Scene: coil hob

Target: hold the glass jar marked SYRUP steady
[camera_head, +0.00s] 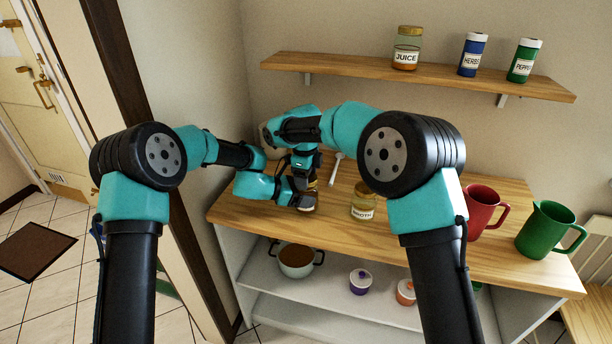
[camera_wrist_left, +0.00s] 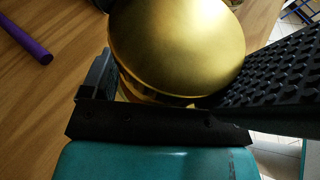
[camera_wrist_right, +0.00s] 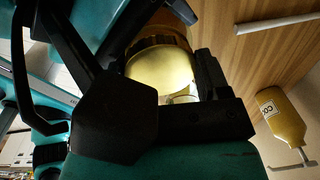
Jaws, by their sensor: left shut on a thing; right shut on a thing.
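My two grippers meet close together over the left part of the wooden counter. My left gripper (camera_head: 304,202) is shut on a rounded gold-topped jar (camera_wrist_left: 175,45), which fills the gap between its fingers in the left wrist view. My right gripper (camera_head: 303,178) is shut on a jar with a yellowish face and ribbed band (camera_wrist_right: 163,68), seen between its fingers in the right wrist view. The grippers cover most of it in the head view. They seem to be on the same jar, but I cannot be sure. No SYRUP label is readable in any view.
A BROTH jar (camera_head: 363,201) and a white utensil (camera_head: 335,168) are on the counter nearby. A red jug (camera_head: 480,211) and green jug (camera_head: 546,229) stand at the right. The upper shelf (camera_head: 430,72) holds a JUICE jar (camera_head: 406,48) and two shakers. A pot (camera_head: 296,262) sits below.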

